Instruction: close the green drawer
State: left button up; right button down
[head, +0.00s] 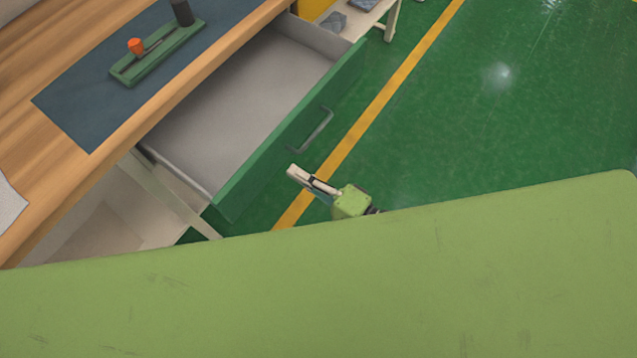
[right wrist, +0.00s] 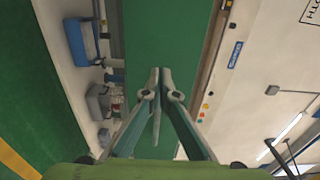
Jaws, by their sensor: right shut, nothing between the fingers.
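The green drawer (head: 226,196) is pulled out from under the wooden workbench. Its grey inside (head: 240,95) looks empty, and its front carries a grey bar handle (head: 312,131). My right gripper (head: 291,170) is in front of the drawer front, below the handle in the picture, and appears apart from it. In the right wrist view the fingers (right wrist: 160,72) are together with nothing between them, and the green drawer front (right wrist: 166,30) fills the space beyond their tips. My left gripper is not in view.
The workbench (head: 60,50) carries a dark mat (head: 75,112) and a green holder (head: 160,55) with an orange-topped item. Green floor with a yellow line (head: 385,95) lies open to the right. A light-coloured stand (head: 388,22) is at the back.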

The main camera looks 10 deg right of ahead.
aim_at(275, 160)
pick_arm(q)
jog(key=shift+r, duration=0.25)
pick_arm(e)
jog(key=shift+x, duration=1.95)
